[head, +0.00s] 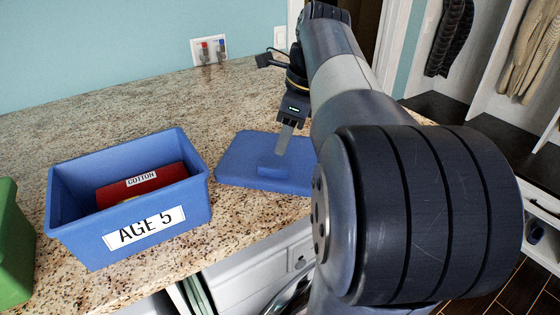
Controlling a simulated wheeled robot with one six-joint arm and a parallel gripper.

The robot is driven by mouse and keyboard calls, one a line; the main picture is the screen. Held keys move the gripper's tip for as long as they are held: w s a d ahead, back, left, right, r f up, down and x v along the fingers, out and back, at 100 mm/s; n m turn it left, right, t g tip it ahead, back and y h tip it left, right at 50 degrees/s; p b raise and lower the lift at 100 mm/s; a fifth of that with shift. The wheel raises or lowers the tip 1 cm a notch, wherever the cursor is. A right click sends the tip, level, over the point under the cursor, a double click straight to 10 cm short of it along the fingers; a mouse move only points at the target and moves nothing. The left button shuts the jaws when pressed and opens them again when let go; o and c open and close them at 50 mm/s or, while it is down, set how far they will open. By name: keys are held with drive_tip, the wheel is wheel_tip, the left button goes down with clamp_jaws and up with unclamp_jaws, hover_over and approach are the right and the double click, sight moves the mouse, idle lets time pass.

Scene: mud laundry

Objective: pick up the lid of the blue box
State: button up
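The blue box (187,215) stands open on the granite counter at left, with an "AGE 5" label on its front. Its blue lid (241,156) lies flat on the counter to the right of the box, with a raised handle (274,171) in its middle. My gripper (284,140) points down over the lid, its visible finger close to the far side of the handle. I cannot tell if it touches the handle. Only one finger shows clearly, so the opening between the fingers is hidden. My arm covers the lid's right end.
A red item labelled "COTTON" (143,184) lies inside the box. A green container (12,245) stands at the left edge. The counter (110,125) is clear behind the box. A wall plate with red and blue valves (209,51) is at the back.

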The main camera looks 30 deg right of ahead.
sight(274, 167)
drive_tip(key=x, duration=0.7)
drive_tip(key=shift+a+f, duration=0.2)
drive_tip(key=shift+a, duration=0.1)
drive_tip(key=shift+c, duration=0.2)
clamp_jaws()
drive_tip(key=shift+r, duration=0.1)
